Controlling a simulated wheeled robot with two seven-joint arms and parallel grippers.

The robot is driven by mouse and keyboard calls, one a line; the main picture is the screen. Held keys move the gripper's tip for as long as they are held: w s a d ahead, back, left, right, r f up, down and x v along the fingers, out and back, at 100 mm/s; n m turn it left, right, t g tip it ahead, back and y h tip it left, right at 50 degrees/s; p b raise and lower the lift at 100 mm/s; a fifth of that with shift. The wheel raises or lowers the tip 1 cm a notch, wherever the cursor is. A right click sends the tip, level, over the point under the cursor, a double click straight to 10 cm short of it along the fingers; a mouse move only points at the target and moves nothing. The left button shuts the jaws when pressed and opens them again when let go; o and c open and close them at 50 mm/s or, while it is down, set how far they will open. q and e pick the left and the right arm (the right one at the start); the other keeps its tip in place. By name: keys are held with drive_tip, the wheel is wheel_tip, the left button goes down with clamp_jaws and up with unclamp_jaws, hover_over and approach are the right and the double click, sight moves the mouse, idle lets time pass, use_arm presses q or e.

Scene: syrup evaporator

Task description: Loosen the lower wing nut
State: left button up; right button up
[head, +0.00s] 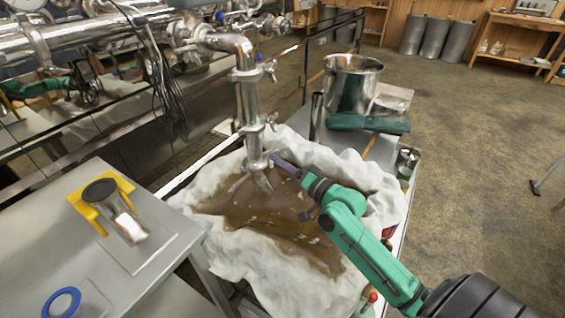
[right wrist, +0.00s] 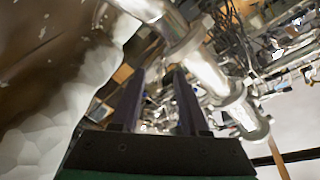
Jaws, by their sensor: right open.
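A shiny vertical steel pipe (head: 250,100) hangs down over the cloth, with a clamp joint at its upper part and another lower down. The lower wing nut (head: 272,119) is a small metal piece on the right side of the lower clamp (head: 252,128). My right gripper (head: 274,160) reaches in from the right, below that nut and close to the pipe's lower end. In the right wrist view its two dark fingers (right wrist: 159,85) stand apart with nothing held, and the pipe (right wrist: 205,72) runs slantwise beyond them. Whether a finger touches the pipe is unclear. My left gripper is out of view.
A white cloth (head: 370,185) with brown syrup sags under the pipe. A grey table (head: 45,215) at left holds a yellow holder (head: 120,185) with a metal cup and a blue ring (head: 62,302). A steel pot (head: 352,85) stands behind. Open floor lies at right.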

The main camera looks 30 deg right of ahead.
clamp_jaws()
drive_tip(key=shift+n, duration=0.5)
drive_tip(key=shift+a+r+n+p, duration=0.1)
drive_tip(key=shift+n+p, duration=0.55)
drive_tip(key=shift+n, duration=0.95)
drive_tip(key=shift+r+n+p, duration=0.1)
drive_tip(key=shift+n+p, duration=0.55)
drive_tip(key=shift+n, duration=0.95)
drive_tip(key=shift+f, duration=0.1)
unclamp_jaws()
